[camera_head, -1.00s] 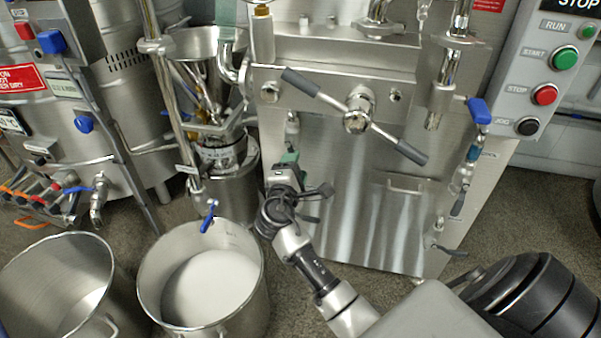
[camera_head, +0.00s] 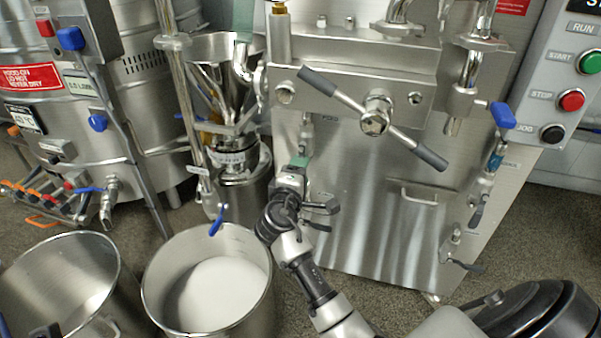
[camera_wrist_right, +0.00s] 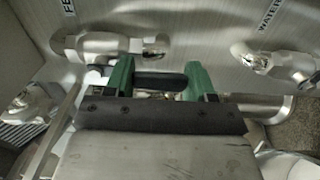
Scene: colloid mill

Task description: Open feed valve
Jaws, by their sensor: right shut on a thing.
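My right gripper (camera_head: 299,163), with green fingertips, is at the lower left of the steel machine front (camera_head: 370,220). In the right wrist view its green fingers (camera_wrist_right: 160,80) stand on either side of a short dark lever (camera_wrist_right: 160,80), shut on it. The lever belongs to a steel valve (camera_wrist_right: 110,46) under a label whose visible letters begin "FE". In the head view my gripper and wrist mostly hide this valve. My left gripper is not seen.
A pot with white contents (camera_head: 215,298) stands left of my right arm, beside another steel pot (camera_head: 55,265). A long T-handle (camera_head: 375,118) crosses the machine above my gripper. Another valve (camera_wrist_right: 275,62) labelled "WATER" is at right in the wrist view.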

